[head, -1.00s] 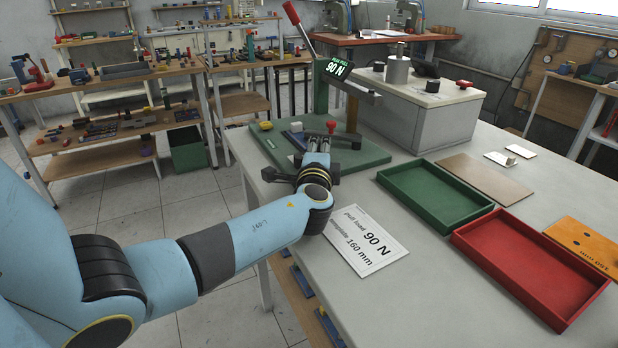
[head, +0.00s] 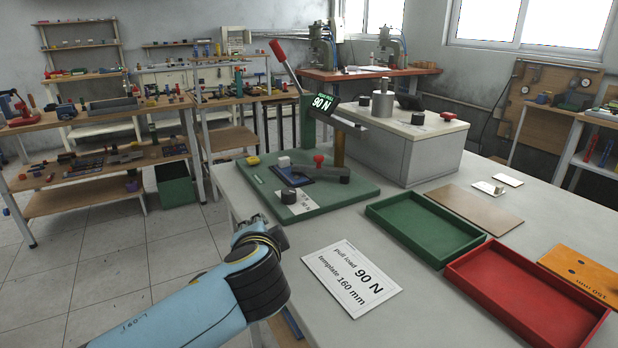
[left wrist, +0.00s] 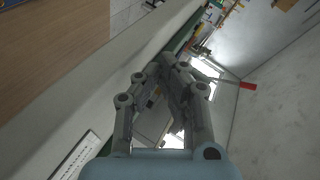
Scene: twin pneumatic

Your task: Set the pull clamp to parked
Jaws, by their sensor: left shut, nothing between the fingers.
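A green base plate (head: 345,199) on the bench carries a grey clamp bar (head: 327,172) with a red knob (head: 319,160) and a dark round pad at its right end. I cannot tell whether this bar is the pull clamp. A blue block (head: 293,176) lies beside the bar. A green post with a 90 N display (head: 323,102) and a raised red-handled lever (head: 280,54) stands behind. My left gripper (head: 250,221) is shut and empty in front of the plate, apart from it. Its closed fingers fill the middle of the left wrist view (left wrist: 172,72). My right gripper is not in view.
A card (head: 352,280) reading "pull load 90 N, template 160 mm" lies on the bench. An empty green tray (head: 403,239) and an empty red tray (head: 490,288) are at the right, with an orange template (head: 585,278) beyond. A grey box (head: 420,157) stands behind the plate.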

